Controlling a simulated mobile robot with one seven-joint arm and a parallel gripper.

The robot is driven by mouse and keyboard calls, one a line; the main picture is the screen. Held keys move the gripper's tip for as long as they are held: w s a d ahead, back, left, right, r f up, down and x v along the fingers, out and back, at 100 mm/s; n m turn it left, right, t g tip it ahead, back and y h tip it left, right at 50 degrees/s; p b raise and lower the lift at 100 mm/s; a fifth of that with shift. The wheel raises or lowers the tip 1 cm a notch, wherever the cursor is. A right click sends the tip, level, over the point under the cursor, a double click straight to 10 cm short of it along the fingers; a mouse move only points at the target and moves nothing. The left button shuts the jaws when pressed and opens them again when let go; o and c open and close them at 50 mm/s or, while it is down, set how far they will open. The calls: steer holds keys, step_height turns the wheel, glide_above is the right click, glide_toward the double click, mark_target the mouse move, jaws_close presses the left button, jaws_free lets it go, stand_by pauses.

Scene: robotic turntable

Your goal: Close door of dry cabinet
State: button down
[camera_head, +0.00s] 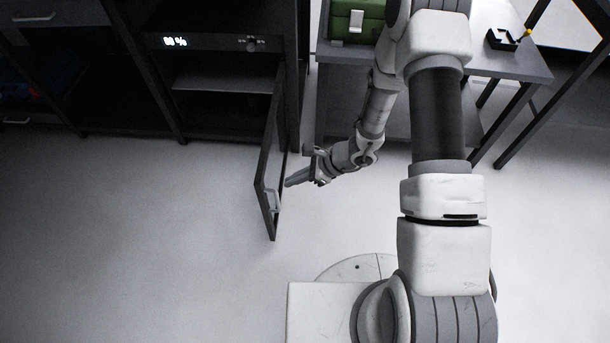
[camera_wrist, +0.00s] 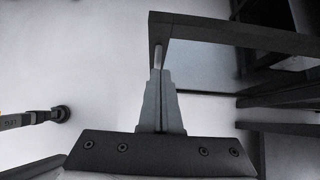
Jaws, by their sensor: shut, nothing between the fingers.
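The dry cabinet (camera_head: 222,42) is a dark cabinet with a lit display, at the upper left in the head view. Its dark-framed door (camera_head: 264,165) stands wide open, swung out from the cabinet's right side. A pale handle (camera_head: 273,201) is on the door near its free end. My gripper (camera_head: 288,183) is shut and empty, on the right, handle-bearing side of the door. In the wrist view, my closed fingers (camera_wrist: 161,72) point at the corner of the door frame (camera_wrist: 235,36). I cannot tell whether the fingertips touch the door.
A grey table (camera_head: 515,60) with a green case (camera_head: 357,20) and a small black tray (camera_head: 508,40) stands at the upper right. Dark shelving (camera_head: 85,80) is left of the cabinet. The pale floor (camera_head: 130,230) left of the door is clear.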

mark_target(263, 185)
steer(key=a, duration=0.1)
steer(key=a+f, duration=0.1)
steer(key=a+b, duration=0.1)
steer(key=a, duration=0.1)
steer(key=shift+w+f, duration=0.15)
steer(key=shift+f, duration=0.15)
steer(key=shift+w+a, duration=0.1)
steer(key=shift+a, duration=0.7)
steer(key=shift+a, duration=0.1)
